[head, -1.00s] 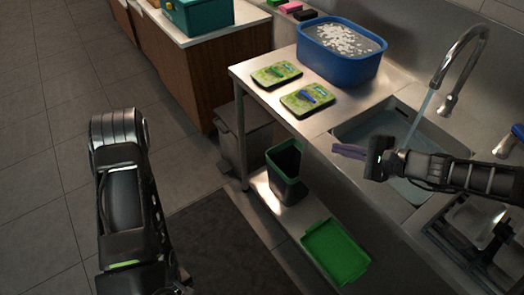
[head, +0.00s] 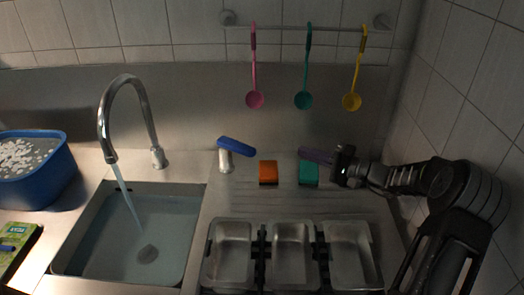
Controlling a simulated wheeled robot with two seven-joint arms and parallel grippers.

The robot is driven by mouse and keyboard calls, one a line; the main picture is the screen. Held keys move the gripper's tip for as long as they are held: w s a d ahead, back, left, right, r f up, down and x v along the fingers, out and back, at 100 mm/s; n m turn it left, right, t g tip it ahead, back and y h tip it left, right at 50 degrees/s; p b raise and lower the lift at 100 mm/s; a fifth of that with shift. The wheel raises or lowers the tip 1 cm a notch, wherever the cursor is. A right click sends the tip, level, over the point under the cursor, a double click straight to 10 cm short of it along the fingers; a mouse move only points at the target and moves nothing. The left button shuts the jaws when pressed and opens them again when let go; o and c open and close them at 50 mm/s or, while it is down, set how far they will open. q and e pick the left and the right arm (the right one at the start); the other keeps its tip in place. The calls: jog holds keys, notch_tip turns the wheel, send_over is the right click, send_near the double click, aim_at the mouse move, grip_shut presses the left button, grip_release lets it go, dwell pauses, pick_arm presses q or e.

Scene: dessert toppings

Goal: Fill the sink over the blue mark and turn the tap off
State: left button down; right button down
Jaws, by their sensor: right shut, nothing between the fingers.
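The sink (head: 186,240) is at the left with pale bluish water (head: 105,240) in it; the drain (head: 148,253) shows through. I cannot make out the blue mark on its walls. The curved metal tap (head: 104,120) stands behind the sink, and a stream of water (head: 127,200) runs from its spout. A lever with a blue handle (head: 237,147) stands on a metal post to the right of the tap. My right gripper (head: 308,155) is shut and empty, its purple fingers pointing left toward the blue handle, with a gap between. My left gripper is out of view.
An orange sponge (head: 268,172) and a teal sponge (head: 308,176) lie below and beside my right gripper. Metal trays (head: 292,255) stand in front. Pink, teal and yellow ladles (head: 352,102) hang behind. A blue tub (head: 45,185) is at the far left.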

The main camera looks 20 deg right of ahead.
jog(key=shift+a+r, duration=0.1)
jog(key=shift+a, duration=0.05)
jog(key=p+x, duration=0.3)
jog(key=x, duration=0.6)
jog(key=shift+w+a+r, duration=0.1)
jog(key=shift+w+a, duration=0.05)
jog(key=shift+a, duration=0.1)
jog(key=a+p, duration=0.1)
jog(key=a, duration=0.2)
jog(key=shift+s+p, duration=0.4)
jog(key=shift+s+a, duration=0.15)
jog(key=shift+a, duration=0.3)
jog(key=shift+f, duration=0.2)
